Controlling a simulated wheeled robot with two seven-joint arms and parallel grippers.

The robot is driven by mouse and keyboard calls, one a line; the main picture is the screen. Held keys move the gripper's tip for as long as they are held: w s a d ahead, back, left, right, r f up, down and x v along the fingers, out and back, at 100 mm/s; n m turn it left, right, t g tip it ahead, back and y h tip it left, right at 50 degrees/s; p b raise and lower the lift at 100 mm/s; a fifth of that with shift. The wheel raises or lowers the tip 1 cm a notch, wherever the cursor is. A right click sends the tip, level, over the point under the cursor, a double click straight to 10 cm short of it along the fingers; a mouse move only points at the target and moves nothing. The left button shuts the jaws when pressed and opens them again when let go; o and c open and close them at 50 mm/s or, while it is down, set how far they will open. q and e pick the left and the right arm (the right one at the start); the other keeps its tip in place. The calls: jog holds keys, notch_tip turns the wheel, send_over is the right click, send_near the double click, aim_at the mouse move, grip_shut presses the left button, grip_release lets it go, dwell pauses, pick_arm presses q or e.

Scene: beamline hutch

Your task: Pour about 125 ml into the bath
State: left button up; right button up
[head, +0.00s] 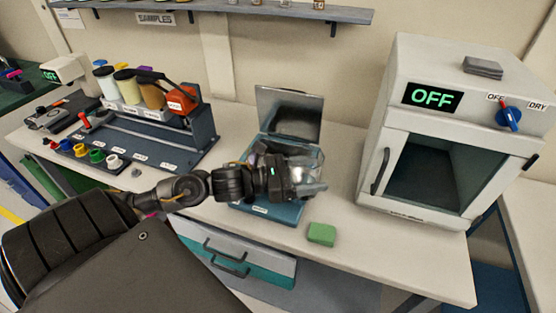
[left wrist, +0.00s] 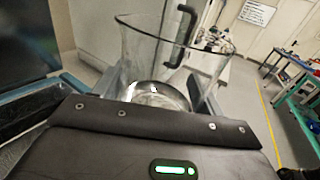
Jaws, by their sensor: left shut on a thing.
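My left gripper (head: 308,176) is shut on a clear glass beaker (head: 313,158), over the blue bath (head: 272,209). The bath's lid (head: 291,113) stands open at the back. The gripper and beaker hide much of the bath's opening. In the left wrist view the beaker (left wrist: 168,58) is close up, its rim facing up and slightly tilted in the picture. Something clear and shiny, perhaps liquid, shows low in it; the amount cannot be read. No stream shows. My right gripper is in neither view.
A green sponge (head: 321,234) lies right of the bath near the bench's front edge. A white oven (head: 452,70) marked OFF stands to the right. A blue rack (head: 190,135) with several coloured containers stands to the left. Bare bench lies between bath and oven.

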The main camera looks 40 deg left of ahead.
aim_at(302, 154)
pick_arm(q)
jog(key=shift+a+r, duration=0.1)
jog(key=shift+r, duration=0.05)
